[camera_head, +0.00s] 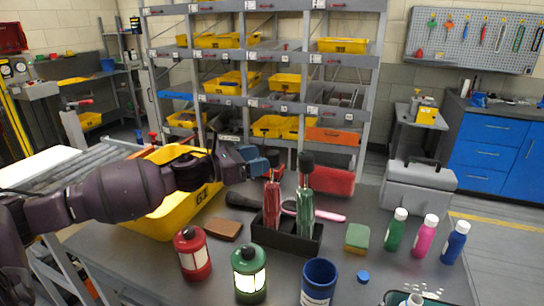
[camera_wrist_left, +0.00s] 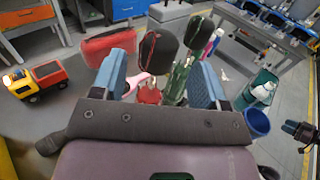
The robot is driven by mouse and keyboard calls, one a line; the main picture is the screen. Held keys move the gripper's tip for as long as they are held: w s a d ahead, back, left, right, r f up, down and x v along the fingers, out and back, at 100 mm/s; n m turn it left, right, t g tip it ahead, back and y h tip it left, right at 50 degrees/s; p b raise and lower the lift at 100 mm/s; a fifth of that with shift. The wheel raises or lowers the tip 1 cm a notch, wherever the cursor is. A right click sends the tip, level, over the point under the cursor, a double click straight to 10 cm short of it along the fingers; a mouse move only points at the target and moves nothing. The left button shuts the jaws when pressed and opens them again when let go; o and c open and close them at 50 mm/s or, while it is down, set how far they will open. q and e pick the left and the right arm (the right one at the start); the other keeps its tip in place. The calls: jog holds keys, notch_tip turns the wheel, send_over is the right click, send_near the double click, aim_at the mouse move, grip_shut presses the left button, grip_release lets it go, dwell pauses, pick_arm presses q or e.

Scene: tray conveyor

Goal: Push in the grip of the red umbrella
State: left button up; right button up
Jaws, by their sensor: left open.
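The red umbrella (camera_head: 272,207) stands upright in a black holder (camera_head: 287,237) on the table, beside the green umbrella (camera_head: 305,212). My left gripper (camera_head: 262,159) is open at the height of the umbrella tops. In the left wrist view the red umbrella's black grip (camera_wrist_left: 156,52) shows between the blue fingers (camera_wrist_left: 160,80), with the red cloth (camera_wrist_left: 149,95) below it. The green umbrella's grip (camera_wrist_left: 198,34) stands to its right, close to the right finger. I cannot tell whether a finger touches either grip. A dark shape with blue tips (camera_wrist_left: 300,130) is possibly my right gripper.
Close around the holder are a brown block (camera_head: 223,229), a green sponge (camera_head: 357,238), a red lantern (camera_head: 192,253), a green lantern (camera_head: 249,273) and a blue cup (camera_head: 319,282). Several bottles (camera_head: 424,236) stand at right. A yellow bin (camera_head: 165,212) is at left.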

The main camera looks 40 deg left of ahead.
aim_at(272, 185)
pick_arm(q)
jog(key=x, duration=0.3)
jog(key=shift+w+d, duration=0.25)
jog(key=shift+w, duration=0.15)
jog(key=shift+w+d, duration=0.15)
jog(key=shift+w, duration=0.1)
jog(key=c, duration=0.6)
grip_shut()
notch_tip(272, 185, down, 6)
jog(key=b, duration=0.3)
jog(key=shift+f, duration=0.3)
pick_arm(e)
notch_tip(272, 185, down, 3)
jog(key=shift+s+a+r, duration=0.1)
